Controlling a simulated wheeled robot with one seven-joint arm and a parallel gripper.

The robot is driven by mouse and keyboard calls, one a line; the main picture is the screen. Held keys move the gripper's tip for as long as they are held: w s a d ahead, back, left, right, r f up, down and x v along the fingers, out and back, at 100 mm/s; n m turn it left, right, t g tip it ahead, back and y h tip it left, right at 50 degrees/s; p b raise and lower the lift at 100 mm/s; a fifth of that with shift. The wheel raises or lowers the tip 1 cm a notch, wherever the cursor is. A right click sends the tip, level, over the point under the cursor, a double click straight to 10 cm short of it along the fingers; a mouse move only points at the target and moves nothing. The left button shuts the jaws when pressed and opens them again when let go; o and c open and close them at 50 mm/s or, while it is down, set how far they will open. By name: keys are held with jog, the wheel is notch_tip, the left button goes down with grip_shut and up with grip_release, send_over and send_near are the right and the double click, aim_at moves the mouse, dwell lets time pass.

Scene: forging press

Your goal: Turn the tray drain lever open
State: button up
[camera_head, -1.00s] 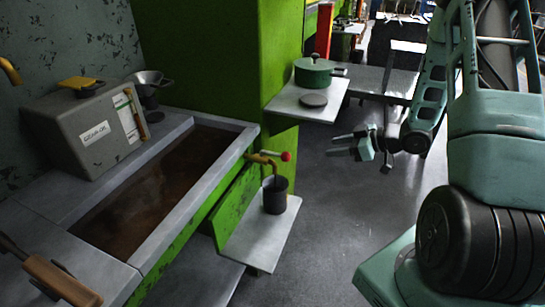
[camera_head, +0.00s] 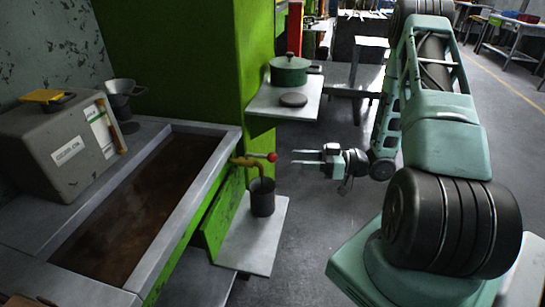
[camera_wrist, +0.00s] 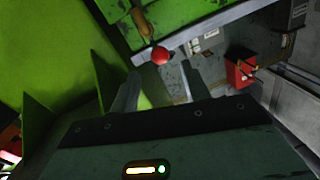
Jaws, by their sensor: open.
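The tray drain lever has a red ball knob (camera_head: 272,157) and sits on a brass tap (camera_head: 245,162) at the tray's right front edge. A dark cup (camera_head: 262,197) stands under the spout. The tray (camera_head: 227,150) holds brown liquid. My gripper (camera_head: 293,156) is open and empty, level with the red knob and just right of it, fingers pointing left. In the wrist view the red knob (camera_wrist: 160,56) shows ahead of and between my open fingertips (camera_wrist: 162,82), apart from them; the brass part (camera_wrist: 141,20) is behind it.
A small shelf (camera_head: 262,235) carries the cup. A higher shelf (camera_head: 265,100) holds a green pot (camera_head: 290,70) and a dark disc (camera_head: 293,99). Open floor lies right of the shelves.

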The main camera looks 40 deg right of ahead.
aim_at(273, 155)
jog(key=x, duration=0.8)
grip_shut()
